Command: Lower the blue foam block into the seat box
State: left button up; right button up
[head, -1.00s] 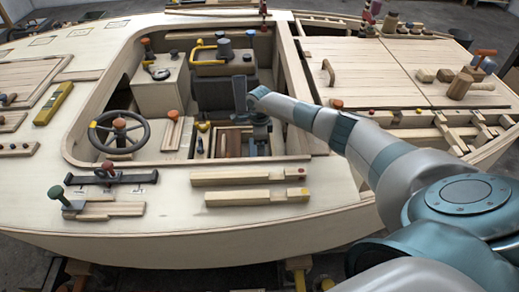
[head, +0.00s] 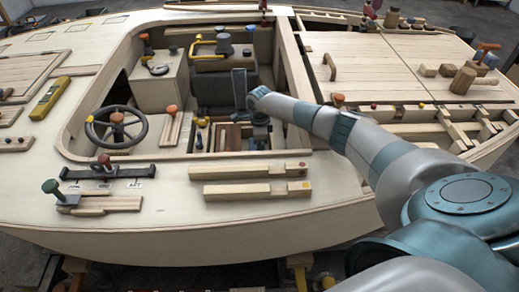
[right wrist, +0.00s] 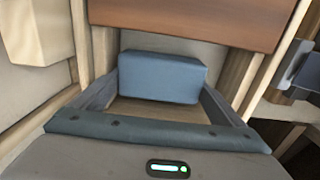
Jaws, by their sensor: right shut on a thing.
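The blue foam block (right wrist: 160,77) shows in the right wrist view as a plain blue box between my fingers. My right gripper (right wrist: 163,88) is shut on it, with one finger at each end. In the head view my right gripper (head: 260,132) points down over an open wooden compartment, apparently the seat box (head: 205,137), in the cockpit. The block cannot be made out there. In the right wrist view pale wooden walls (right wrist: 240,78) and a brown panel (right wrist: 190,20) stand close around the block. How deep the block sits cannot be told. My left gripper is not in view.
A steering wheel (head: 117,130) and a pale console (head: 160,92) are left of the compartment. A dark seat (head: 213,92) stands behind it. Two pale wooden bars (head: 250,181) lie on the deck in front. Loose wooden parts lie on the right deck.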

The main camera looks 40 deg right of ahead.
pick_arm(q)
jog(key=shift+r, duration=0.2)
pick_arm(e)
jog(key=o, duration=0.7)
jog(key=shift+f, duration=0.15)
jog(key=shift+o, duration=0.2)
jog(key=shift+r, duration=0.5)
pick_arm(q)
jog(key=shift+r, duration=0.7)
pick_arm(e)
notch_tip(320, 180, up, 17)
jog(key=shift+f, duration=0.15)
